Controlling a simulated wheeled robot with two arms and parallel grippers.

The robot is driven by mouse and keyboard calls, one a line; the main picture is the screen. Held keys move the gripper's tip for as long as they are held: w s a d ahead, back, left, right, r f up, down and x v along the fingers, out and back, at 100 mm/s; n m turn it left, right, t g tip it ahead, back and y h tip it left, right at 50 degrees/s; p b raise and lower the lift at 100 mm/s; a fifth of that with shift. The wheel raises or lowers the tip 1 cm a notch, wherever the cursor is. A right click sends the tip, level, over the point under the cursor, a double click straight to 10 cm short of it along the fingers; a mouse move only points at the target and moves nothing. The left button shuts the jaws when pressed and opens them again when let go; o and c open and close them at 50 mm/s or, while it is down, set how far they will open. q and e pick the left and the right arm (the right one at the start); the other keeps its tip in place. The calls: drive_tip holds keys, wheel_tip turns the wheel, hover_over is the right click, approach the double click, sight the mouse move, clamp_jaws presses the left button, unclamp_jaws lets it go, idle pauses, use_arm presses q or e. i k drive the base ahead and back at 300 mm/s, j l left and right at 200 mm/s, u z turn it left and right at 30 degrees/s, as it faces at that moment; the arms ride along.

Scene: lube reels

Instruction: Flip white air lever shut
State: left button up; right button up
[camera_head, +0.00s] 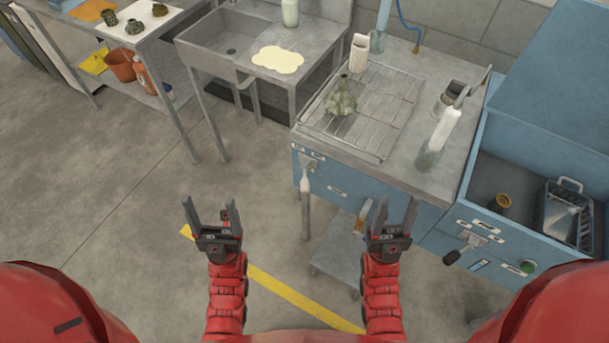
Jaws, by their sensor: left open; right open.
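A lever with a white handle (305,176) is on the front of the blue cabinet under the steel worktop, near its left corner. It points downward, with a grey pipe or hose below it. My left gripper (212,212) is open and empty over the floor, to the left of the lever and below it in the picture. My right gripper (394,215) is open and empty, to the right of the lever, in front of the cabinet. Neither gripper touches the lever. Whether the lever's valve is open or shut is too small to tell.
A black-handled lever (463,247) sits on the right blue unit (530,75), near a green button (527,267). The steel worktop (310,121) holds a wire rack (385,105) with a greenish flask-shaped part (341,98). A sink (222,45) stands behind left. Floor at left is clear.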

sight(304, 181)
drive_tip(key=l+u, duration=0.25)
drive_tip(key=l, duration=0.2)
drive_tip(key=l+u, duration=0.25)
drive_tip(key=l, duration=0.2)
drive_tip(key=k+l+z, duration=0.1)
drive_tip(key=l+z, duration=0.15)
drive_tip(key=l, duration=0.2)
